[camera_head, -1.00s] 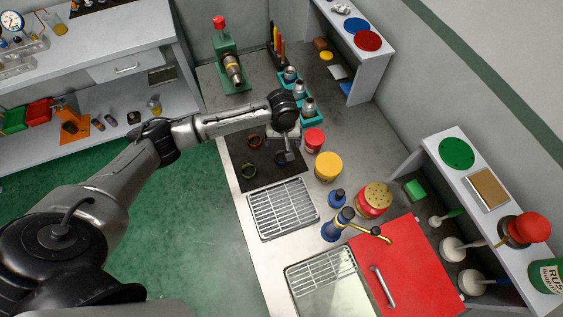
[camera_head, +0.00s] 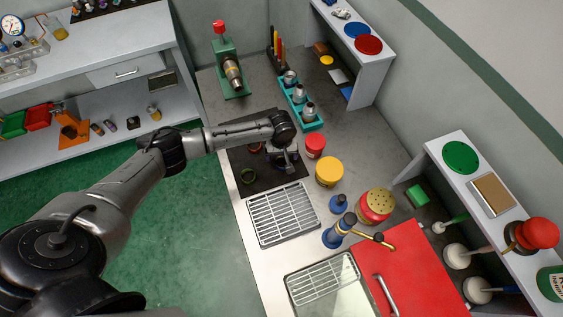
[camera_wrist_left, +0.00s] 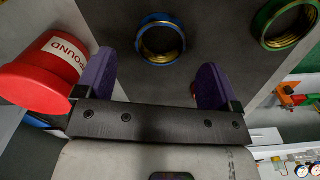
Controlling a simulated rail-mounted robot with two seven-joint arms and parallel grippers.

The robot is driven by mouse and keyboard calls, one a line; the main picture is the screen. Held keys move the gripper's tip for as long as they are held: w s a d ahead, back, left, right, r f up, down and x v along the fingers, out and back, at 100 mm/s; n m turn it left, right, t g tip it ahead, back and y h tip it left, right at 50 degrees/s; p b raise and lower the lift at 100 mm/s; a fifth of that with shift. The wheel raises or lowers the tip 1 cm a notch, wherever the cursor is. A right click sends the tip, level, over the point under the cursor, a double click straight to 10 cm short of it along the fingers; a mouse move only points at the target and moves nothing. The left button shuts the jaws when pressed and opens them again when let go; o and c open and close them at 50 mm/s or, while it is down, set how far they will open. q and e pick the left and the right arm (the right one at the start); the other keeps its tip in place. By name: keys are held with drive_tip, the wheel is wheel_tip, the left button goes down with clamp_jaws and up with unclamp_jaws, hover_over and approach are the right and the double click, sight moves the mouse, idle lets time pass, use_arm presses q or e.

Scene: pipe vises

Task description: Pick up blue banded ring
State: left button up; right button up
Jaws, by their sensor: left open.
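The blue banded ring (camera_wrist_left: 160,18) lies on a dark mat (camera_wrist_left: 210,25), with a brass-coloured threaded inside. In the left wrist view it is just beyond my open left gripper (camera_wrist_left: 157,75), roughly centred between the two purple fingers and not gripped. In the head view my left gripper (camera_head: 283,163) is over the right part of the mat and largely hides the blue ring. A green ring (camera_wrist_left: 262,20) lies to the right in the wrist view; it also shows in the head view (camera_head: 242,177). My right gripper is not in view.
A red ring (camera_head: 254,147) is partly hidden by my arm. A red tub (camera_head: 315,146) and a yellow-lidded tub (camera_head: 329,170) stand right of the gripper. A teal holder (camera_head: 313,126) with metal fittings is behind it. A wire rack tray (camera_head: 283,213) is in front.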

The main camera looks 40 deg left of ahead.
sight(281, 163)
use_arm(q)
drive_tip(key=shift+f, duration=1.9)
drive_tip(key=c, duration=1.1)
drive_tip(key=shift+o, duration=0.2)
drive_tip(key=shift+r, duration=0.2)
wheel_tip(281, 163, up, 4)
drive_tip(key=shift+r, duration=0.1)
drive_tip(key=w+d+r, duration=0.3)
drive_tip(key=d+r, duration=0.3)
drive_tip(key=d, duration=0.5)
drive_tip(key=shift+d+r, duration=0.15)
drive_tip(key=shift+r, duration=0.15)
